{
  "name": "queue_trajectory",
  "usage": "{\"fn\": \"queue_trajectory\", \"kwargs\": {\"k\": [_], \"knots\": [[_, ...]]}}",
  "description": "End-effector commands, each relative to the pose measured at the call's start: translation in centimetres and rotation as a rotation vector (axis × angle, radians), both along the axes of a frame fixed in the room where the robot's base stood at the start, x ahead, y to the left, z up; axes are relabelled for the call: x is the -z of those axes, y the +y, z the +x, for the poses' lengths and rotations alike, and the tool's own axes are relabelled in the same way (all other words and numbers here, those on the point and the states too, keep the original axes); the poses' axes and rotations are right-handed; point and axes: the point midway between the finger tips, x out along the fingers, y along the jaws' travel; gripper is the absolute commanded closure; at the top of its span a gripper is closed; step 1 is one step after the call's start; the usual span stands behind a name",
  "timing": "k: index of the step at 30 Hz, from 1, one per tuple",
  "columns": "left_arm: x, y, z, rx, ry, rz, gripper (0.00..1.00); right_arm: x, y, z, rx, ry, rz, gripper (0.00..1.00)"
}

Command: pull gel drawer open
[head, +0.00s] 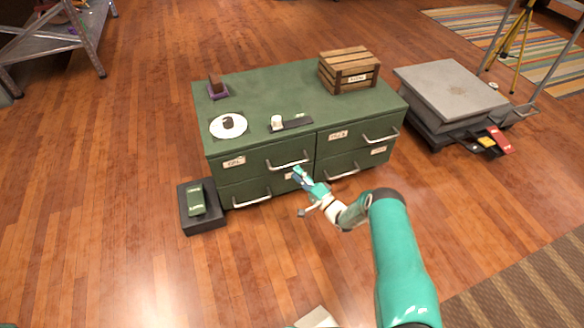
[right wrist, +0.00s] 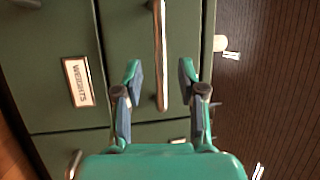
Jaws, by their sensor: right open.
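The green cabinet (head: 300,90) has drawers in two columns. The upper left drawer carries a label (head: 234,162) that seems to read GEL, and a pale bar handle (head: 288,164). My right gripper (head: 298,172) is at the right end of this handle, open. In the right wrist view, the handle (right wrist: 160,50) lies between the spread fingertips of my right gripper (right wrist: 160,72). I cannot tell whether the fingers reach around it or stop just short. The drawer front looks flush. My left gripper is out of view.
Below is a lower left drawer labelled WEIGHTS (right wrist: 78,82). A wooden crate (head: 348,70), a white plate (head: 214,130) and small items stand on top. Front floor is mostly clear.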

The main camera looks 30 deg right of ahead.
Motion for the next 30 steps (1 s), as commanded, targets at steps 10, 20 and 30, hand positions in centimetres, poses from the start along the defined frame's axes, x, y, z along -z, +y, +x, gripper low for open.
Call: {"fn": "queue_trajectory", "kwargs": {"k": [10, 20, 30], "knots": [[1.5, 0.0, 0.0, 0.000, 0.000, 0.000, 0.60, -0.7, 0.7, 4.4, 0.000, 0.000, -0.001, 0.60], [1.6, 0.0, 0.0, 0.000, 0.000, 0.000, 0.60, -0.8, 0.7, 4.7, 0.002, 0.002, 0.000, 0.60], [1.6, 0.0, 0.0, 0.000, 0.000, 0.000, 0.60, -0.8, 0.7, 4.7, 0.002, 0.002, 0.000, 1.00]]}}
